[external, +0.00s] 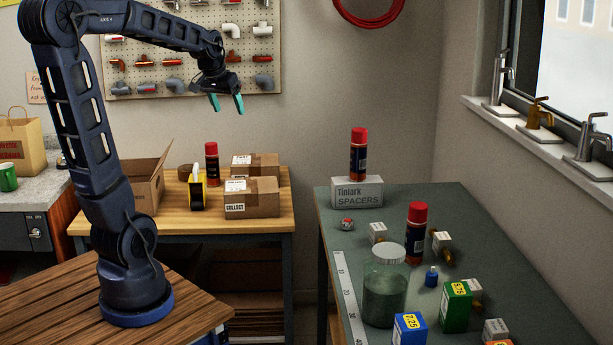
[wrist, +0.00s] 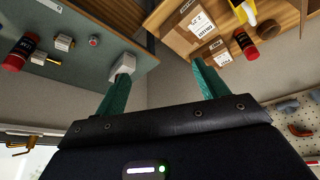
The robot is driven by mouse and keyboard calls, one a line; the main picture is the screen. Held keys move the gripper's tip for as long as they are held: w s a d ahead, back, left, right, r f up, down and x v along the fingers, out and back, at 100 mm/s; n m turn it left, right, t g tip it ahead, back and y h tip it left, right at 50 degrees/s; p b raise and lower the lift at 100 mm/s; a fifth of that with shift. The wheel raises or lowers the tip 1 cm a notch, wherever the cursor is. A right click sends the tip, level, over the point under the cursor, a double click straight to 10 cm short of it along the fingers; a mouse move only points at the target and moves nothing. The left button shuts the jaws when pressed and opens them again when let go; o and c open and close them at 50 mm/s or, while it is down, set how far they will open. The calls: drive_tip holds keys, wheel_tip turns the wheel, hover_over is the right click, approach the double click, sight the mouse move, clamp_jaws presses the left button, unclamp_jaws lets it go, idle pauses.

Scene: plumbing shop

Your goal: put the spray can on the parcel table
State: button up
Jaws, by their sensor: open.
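Three dark spray cans with red caps are in view. One spray can (external: 358,157) stands upright on the Timark Spacers box (external: 357,192) on the green table (external: 450,207). A second spray can (external: 416,236) stands lower on that table, behind the glass jar; it also shows in the wrist view (wrist: 20,52). A third spray can (external: 212,166) stands on the wooden parcel table (external: 270,222), and in the wrist view (wrist: 246,44). My gripper (external: 227,103) is open and empty, high above and apart from them all. In the wrist view, a green finger partly covers the spacer box (wrist: 121,67).
Parcels (external: 251,197), a yellow tape dispenser (external: 197,189) and an open carton (external: 148,188) crowd the parcel table. A jar (external: 385,293), several small boxes and brass fittings stand on the green table. A gap separates the two tables.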

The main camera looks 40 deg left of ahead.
drive_tip(key=s+d+f, duration=0.1)
drive_tip(key=s+d, duration=0.2)
drive_tip(key=s, duration=0.4)
drive_tip(key=s+d+f+m, duration=0.1)
drive_tip(key=s+d+f, duration=0.1)
drive_tip(key=s+d, duration=0.2)
drive_tip(key=s+d+f+m, duration=0.1)
drive_tip(key=s+d, duration=0.2)
drive_tip(key=s, duration=0.6)
drive_tip(key=shift+s+d+f+h, duration=0.25)
drive_tip(key=shift+s+h, duration=0.05)
idle(0.6)
